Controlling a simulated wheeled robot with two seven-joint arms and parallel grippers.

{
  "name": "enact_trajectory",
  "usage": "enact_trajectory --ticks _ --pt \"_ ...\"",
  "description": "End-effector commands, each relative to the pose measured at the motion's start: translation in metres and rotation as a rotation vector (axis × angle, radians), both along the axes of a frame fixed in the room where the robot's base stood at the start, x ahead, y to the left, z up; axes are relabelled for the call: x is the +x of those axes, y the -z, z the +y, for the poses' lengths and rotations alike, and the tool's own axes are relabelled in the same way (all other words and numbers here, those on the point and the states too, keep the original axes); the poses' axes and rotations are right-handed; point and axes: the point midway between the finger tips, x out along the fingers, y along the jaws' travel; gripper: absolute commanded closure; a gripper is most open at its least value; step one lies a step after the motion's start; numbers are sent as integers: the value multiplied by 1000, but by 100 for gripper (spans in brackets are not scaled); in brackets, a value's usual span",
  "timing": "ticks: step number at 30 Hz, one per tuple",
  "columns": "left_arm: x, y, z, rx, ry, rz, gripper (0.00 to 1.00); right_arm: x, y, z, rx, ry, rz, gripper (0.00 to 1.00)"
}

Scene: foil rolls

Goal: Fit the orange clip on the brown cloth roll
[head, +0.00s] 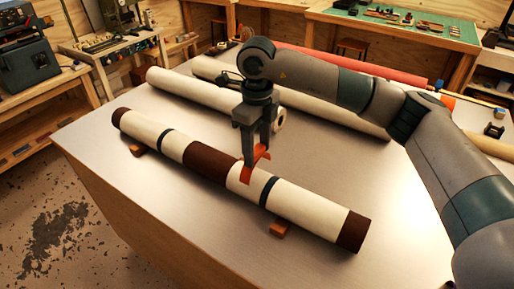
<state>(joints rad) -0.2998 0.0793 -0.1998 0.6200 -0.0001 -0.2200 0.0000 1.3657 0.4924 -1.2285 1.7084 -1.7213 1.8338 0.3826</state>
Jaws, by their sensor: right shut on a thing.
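The brown and cream cloth roll (207,160) lies across the near part of the table in the head view. It has a brown middle section, brown ends and two dark bands. My right gripper (250,160) points down over the roll, just right of the brown section. It is shut on the orange clip (261,155). The clip is at the roll's upper side, over the cream part; I cannot tell whether it touches the roll or is seated on it. The gripper fingers hide part of the clip. My left gripper is not in view.
Small brown blocks (281,228) support the near roll. Behind it lie cream rolls (190,90) and a red roll (355,66). A small dark spool (494,131) stands at the right. The table (150,195) is bare in front of the near roll.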

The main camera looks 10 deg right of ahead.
Motion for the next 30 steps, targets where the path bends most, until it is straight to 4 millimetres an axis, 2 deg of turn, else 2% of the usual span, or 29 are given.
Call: enact_trajectory --ticks 30 --pt "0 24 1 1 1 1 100 0 25 0 0 0 0 89"
